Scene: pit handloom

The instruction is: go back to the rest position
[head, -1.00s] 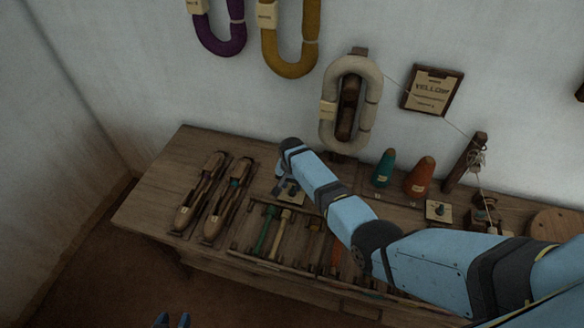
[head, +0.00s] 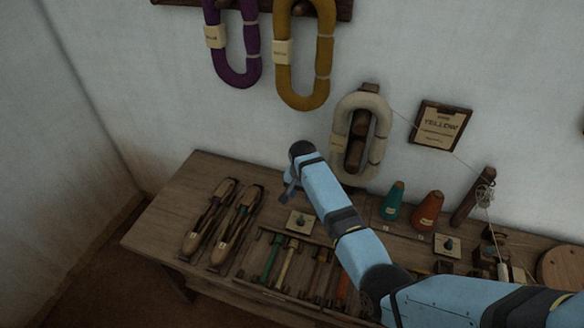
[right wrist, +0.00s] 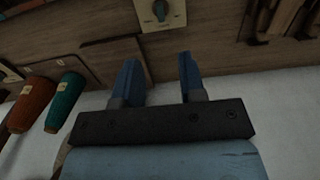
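My right arm comes in from the right in the head view, over the wooden bench (head: 160,225). Its gripper (head: 290,192) is above the bench, near a small square plate with a dark knob (head: 301,221). In the right wrist view the two blue fingers of the right gripper (right wrist: 158,66) stand apart with nothing between them. The plate with the knob (right wrist: 160,12) lies beyond the fingertips. My left gripper does not show in either current view.
Two wooden shuttles (head: 208,220) lie at the bench's left. A rack holds several coloured bobbins (head: 272,260). Teal (head: 393,202) and orange (head: 427,210) cones stand at the back. Purple (head: 236,65), mustard (head: 283,70) and pale (head: 340,135) yarn hanks hang on the wall.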

